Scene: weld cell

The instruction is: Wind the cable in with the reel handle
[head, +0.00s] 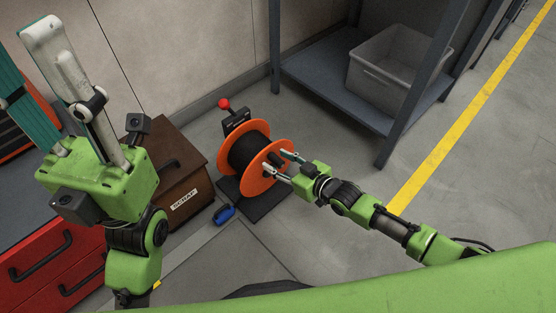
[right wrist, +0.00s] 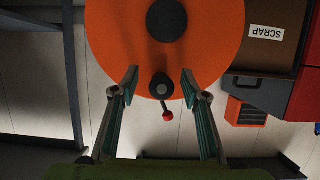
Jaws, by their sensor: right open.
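The orange cable reel (head: 265,175) with black cable (head: 248,152) stands on a dark base plate on the floor. In the right wrist view its orange flange (right wrist: 215,30) fills the top, around a black hub (right wrist: 166,20). The dark round reel handle (right wrist: 161,86) shows end-on near the flange's lower edge. My right gripper (head: 276,161) is open at the flange; in its wrist view the fingers (right wrist: 159,76) stand either side of the handle, apart from it. My left gripper (head: 20,45) is raised at the left, its fingers apart and empty.
A red-knobbed lever (head: 225,104) rises behind the reel. A blue piece (head: 224,214) lies on the floor in front. A brown SCRAP box (head: 165,185) and red drawers (head: 60,265) stand left. A shelf (head: 310,75) with a grey bin (head: 378,75) stands right.

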